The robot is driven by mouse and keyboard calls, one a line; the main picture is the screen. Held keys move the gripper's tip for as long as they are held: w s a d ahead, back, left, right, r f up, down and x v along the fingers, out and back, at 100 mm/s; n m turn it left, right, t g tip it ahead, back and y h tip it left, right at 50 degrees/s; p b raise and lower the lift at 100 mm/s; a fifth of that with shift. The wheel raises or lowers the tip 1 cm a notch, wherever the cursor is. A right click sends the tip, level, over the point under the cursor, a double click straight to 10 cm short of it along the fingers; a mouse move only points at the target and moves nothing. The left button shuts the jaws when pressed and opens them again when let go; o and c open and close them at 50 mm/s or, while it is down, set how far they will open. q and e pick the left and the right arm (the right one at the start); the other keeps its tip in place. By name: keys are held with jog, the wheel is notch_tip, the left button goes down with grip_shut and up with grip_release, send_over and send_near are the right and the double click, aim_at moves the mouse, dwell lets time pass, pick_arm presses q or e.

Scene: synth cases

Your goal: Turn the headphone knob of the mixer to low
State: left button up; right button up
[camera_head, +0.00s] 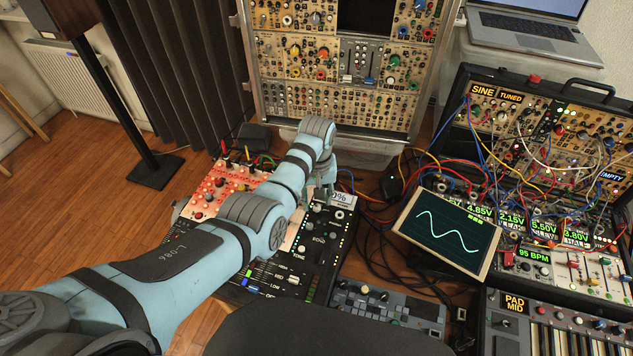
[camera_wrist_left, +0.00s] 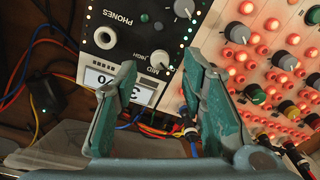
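The black mixer (camera_head: 318,248) lies in the middle of the head view, partly covered by my left arm. In the left wrist view the mixer (camera_wrist_left: 133,42) shows a PHONES label, a round metal-ringed socket (camera_wrist_left: 105,38) and a grey knob (camera_wrist_left: 158,58) beside MID and HIGH lettering. I cannot tell for sure which control is the headphone knob. My left gripper (camera_head: 324,190) is over the mixer's far end, near its small display. In the wrist view the left gripper (camera_wrist_left: 161,60) is open and empty, fingers either side of the grey knob in the picture; contact is unclear. My right gripper is out of view.
A red-lit panel (camera_head: 212,190) with cables adjoins the mixer on the left. A tilted waveform screen (camera_head: 447,235) and a cabled synth case (camera_head: 560,170) stand to the right. A tall modular rack (camera_head: 340,95) is behind. Loose cables lie around the mixer's far end.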

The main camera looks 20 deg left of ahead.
aim_at(316, 207)
pick_arm(q)
notch_tip(316, 207, up, 9)
jog(key=shift+a+f, duration=0.1)
dwell(0.4)
